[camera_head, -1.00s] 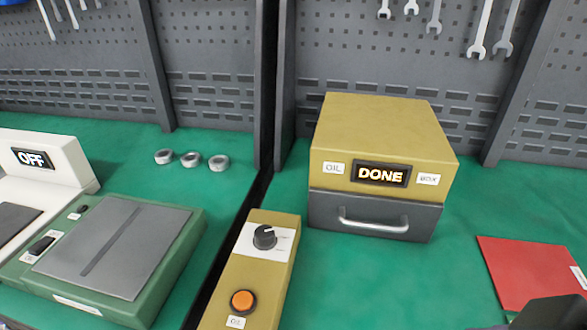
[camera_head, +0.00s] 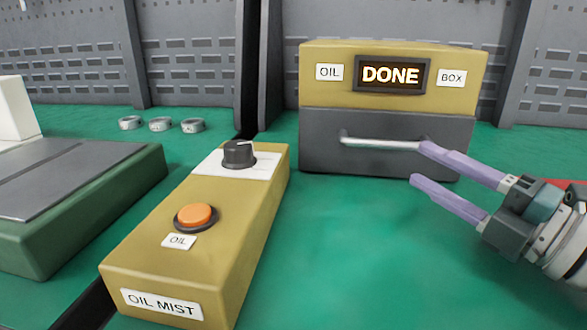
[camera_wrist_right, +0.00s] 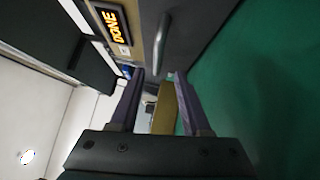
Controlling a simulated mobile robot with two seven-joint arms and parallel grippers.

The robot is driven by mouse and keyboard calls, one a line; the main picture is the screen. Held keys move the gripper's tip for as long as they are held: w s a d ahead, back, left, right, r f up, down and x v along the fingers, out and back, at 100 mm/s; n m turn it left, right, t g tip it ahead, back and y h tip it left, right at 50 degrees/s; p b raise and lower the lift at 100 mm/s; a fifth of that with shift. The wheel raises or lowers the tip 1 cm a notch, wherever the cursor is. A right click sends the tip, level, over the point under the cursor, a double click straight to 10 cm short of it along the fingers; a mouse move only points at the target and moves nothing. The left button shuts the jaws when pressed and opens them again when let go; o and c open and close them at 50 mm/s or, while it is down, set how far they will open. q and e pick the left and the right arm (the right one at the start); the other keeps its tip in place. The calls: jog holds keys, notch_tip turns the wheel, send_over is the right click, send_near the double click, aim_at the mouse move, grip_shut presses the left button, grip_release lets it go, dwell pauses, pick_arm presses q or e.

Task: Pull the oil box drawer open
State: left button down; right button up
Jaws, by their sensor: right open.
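The oil box (camera_head: 385,72) stands at the back, yellow on top with a lit "DONE" display. Its dark grey drawer (camera_head: 320,155) is shut beneath, with a silver bar handle (camera_head: 375,143) across its front. My right gripper (camera_head: 416,163) is open and empty. It comes in from the right in front of the drawer, and one purple finger overlaps the handle's right end in the head view. In the right wrist view the handle (camera_wrist_right: 162,45) shows ahead of the two open fingers (camera_wrist_right: 156,75). I cannot tell whether a finger touches it. My left gripper is out of view.
A yellow oil mist control box (camera_head: 215,240) with a black knob and orange button stands in front and left. A green device (camera_head: 110,215) with a grey plate is at the left. Several metal rings (camera_head: 160,124) lie behind it. Green table in front of the drawer is clear.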

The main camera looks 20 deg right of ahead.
aim_at(395, 148)
jog(key=shift+w+d, duration=0.1)
jog(key=shift+w, duration=0.05)
jog(key=shift+w+r, duration=0.2)
jog(key=shift+w, duration=0.15)
jog(key=b+x, duration=0.1)
jog(key=x, duration=0.5)
jog(key=shift+w+a+r+b, duration=0.1)
jog(key=shift+w+a+b, duration=0.15)
jog(key=shift+b, duration=0.1)
jog(key=shift+c, duration=0.2)
grip_shut()
jog(key=shift+s, duration=0.1)
dwell(0.5)
